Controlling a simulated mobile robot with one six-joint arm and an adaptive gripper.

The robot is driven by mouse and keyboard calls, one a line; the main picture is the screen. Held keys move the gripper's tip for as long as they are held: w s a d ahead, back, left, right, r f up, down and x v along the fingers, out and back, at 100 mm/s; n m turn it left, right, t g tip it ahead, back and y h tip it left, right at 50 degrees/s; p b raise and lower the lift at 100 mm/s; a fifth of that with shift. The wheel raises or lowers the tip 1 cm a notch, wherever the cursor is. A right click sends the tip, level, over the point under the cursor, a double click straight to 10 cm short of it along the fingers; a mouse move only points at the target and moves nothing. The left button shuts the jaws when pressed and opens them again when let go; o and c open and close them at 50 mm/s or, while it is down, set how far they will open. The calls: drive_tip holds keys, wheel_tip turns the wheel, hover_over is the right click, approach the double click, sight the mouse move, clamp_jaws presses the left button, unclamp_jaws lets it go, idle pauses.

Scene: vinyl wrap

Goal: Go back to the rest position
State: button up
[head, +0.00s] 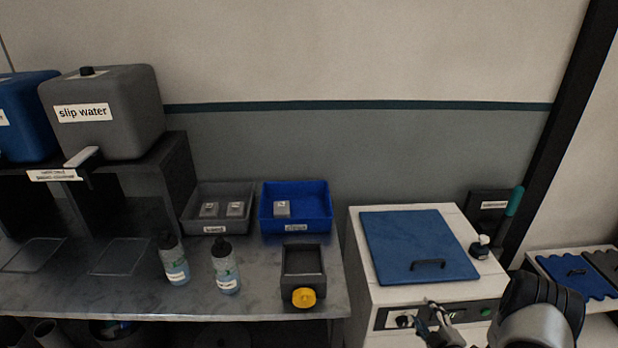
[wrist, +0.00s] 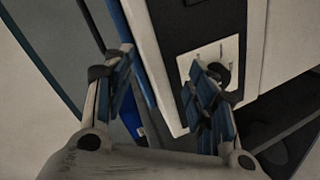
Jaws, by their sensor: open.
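My gripper (head: 432,322) is in front of the white cabinet (head: 364,262) at the lower right of the head view. In the wrist view my gripper (wrist: 165,95) has its two fingers spread apart, with nothing between them. Its right finger overlaps a pale plate with a dark round knob (wrist: 217,73) on the cabinet front. I cannot tell whether the finger touches the knob. The blue lid (head: 415,240) with a dark handle lies flat on the cabinet top.
A shelf with blue pieces (head: 570,272) is at right.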

drive_tip(key=w+r+m+g+h, duration=0.15)
drive_tip(key=w+r, duration=0.25)
drive_tip(key=r, duration=0.7)
drive_tip(key=s+a+r+m+g+h, duration=0.1)
drive_tip(key=s+a+r+m+g, duration=0.15)
drive_tip(key=r, duration=0.75)
drive_tip(key=s+a+r+m+g+h, duration=0.15)
drive_tip(key=s+a+r, duration=0.25)
drive_tip(key=r, duration=0.6)
drive_tip(key=s+a+r+m+g+y, duration=0.1)
drive_tip(key=s+a, duration=0.4)
drive_tip(key=s, duration=0.5)
drive_tip(key=s+a+r+m+g+y, duration=0.1)
drive_tip(key=s+a+r+m, duration=0.3)
drive_tip(key=s, duration=0.6)
drive_tip(key=s+a+r+m+g+y, duration=0.1)
drive_tip(key=s+a+r+m+g, duration=0.1)
drive_tip(key=s+a, duration=0.4)
drive_tip(key=s, duration=0.4)
drive_tip(key=shift+s+r, duration=0.2)
drive_tip(key=shift+r, duration=0.05)
drive_tip(key=shift+g, duration=0.25)
drive_tip(key=shift+c, duration=0.2)
